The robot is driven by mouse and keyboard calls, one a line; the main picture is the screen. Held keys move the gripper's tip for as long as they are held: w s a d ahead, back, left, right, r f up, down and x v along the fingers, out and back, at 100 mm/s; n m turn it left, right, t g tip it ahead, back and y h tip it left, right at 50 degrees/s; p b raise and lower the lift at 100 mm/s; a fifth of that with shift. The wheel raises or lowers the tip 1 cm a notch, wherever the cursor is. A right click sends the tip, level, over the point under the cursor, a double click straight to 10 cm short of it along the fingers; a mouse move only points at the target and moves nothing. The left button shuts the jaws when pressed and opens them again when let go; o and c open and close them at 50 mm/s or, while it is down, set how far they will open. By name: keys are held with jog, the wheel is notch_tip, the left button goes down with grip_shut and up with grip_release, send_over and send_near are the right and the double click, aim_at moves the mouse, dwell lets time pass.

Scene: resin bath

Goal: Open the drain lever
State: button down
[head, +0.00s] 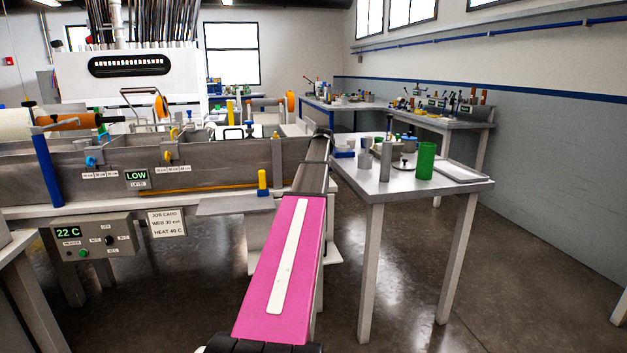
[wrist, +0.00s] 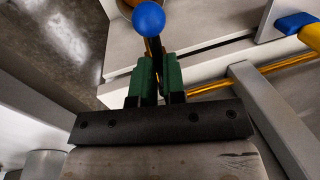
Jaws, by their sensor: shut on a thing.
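In the wrist view, my gripper (wrist: 157,66) has two green finger pads close together around a dark, thin stem. A blue ball knob (wrist: 149,18) tops this stem, just beyond the fingertips. I take this to be the drain lever. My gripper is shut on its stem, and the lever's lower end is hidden. In the head view, my pink arm reaches forward to the right end of the grey tank (head: 220,158). My fingers and the held lever cannot be made out there.
A yellow handle with a blue part (wrist: 297,23) lies right of my gripper. A brass-coloured rod (wrist: 210,87) runs close by. In the head view, a side table (head: 462,183) with a green cup (head: 426,161) stands right of my arm. Floor beyond it is clear.

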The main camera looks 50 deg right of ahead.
jog(key=c, duration=1.2)
grip_release()
jog(key=r, duration=0.3)
jog(key=d+r, duration=0.1)
jog(key=r, duration=0.3)
jog(key=s+r, duration=0.1)
jog(key=r, duration=0.2)
jog(key=shift+s+d+r, duration=0.1)
jog(key=shift+d+r, duration=0.2)
jog(key=shift+d, duration=0.1)
jog(key=shift+a+f, duration=0.1)
